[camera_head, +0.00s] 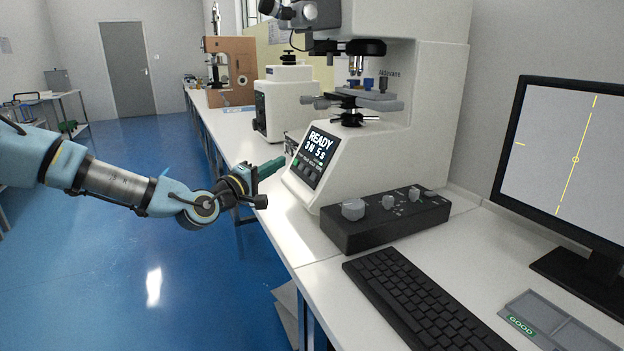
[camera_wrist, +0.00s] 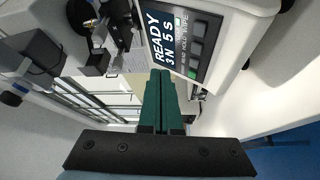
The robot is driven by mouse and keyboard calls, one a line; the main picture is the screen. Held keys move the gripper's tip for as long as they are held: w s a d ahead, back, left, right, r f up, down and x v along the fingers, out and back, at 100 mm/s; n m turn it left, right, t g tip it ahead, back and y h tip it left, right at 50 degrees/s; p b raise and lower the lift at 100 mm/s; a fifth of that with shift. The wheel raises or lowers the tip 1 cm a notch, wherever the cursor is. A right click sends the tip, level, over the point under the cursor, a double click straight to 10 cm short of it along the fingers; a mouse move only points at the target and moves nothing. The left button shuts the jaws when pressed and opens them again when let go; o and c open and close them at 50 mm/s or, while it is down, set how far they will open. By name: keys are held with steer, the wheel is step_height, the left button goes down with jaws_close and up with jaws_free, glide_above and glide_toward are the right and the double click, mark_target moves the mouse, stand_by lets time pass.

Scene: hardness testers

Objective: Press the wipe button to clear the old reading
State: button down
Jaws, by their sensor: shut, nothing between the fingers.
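The tester (camera_head: 365,150) has a dark panel (camera_head: 311,156) on its sloped front, with a display that reads READY 3N 5S. Under the display is a row of small buttons; in the wrist view the label at the top end of the row appears to read WIPE, beside the wipe button (camera_wrist: 199,28). The panel also shows in the wrist view (camera_wrist: 175,38). My gripper (camera_head: 282,161) has green fingers, shut and empty, just left of the panel in the head view. In the wrist view its tips (camera_wrist: 161,72) lie near the panel's lower edge; contact cannot be told.
A black control box (camera_head: 385,230) with knobs stands right of the panel, with a keyboard (camera_head: 425,300) in front. A monitor (camera_head: 565,160) is at the right, beside a grey tray (camera_head: 570,325) marked GOOD. Other testers stand farther back on the bench. Blue floor is open at the left.

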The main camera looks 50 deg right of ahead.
mark_target(313, 177)
steer(key=s+d+f+b, duration=0.2)
steer(key=d+f, duration=0.2)
steer(key=d, duration=0.1)
steer(key=shift+s+d+b, duration=0.15)
steer(key=shift+d+b, duration=0.15)
steer(key=shift+d, duration=0.1)
steer(key=shift+d, duration=0.1)
stand_by(1.8)
steer(key=shift+s+d+f+b, duration=0.1)
steer(key=shift+s+d+b, duration=0.05)
steer(key=shift+d+b, duration=0.15)
steer(key=shift+s+d+f+b, duration=0.1)
steer(key=shift+d+f+b, duration=0.1)
steer(key=shift+b, duration=0.1)
stand_by(0.5)
stand_by(0.4)
steer(key=shift+w+a+r, duration=0.2)
steer(key=shift+a+r, duration=0.2)
steer(key=shift+a, duration=0.2)
steer(key=shift+w, duration=0.1)
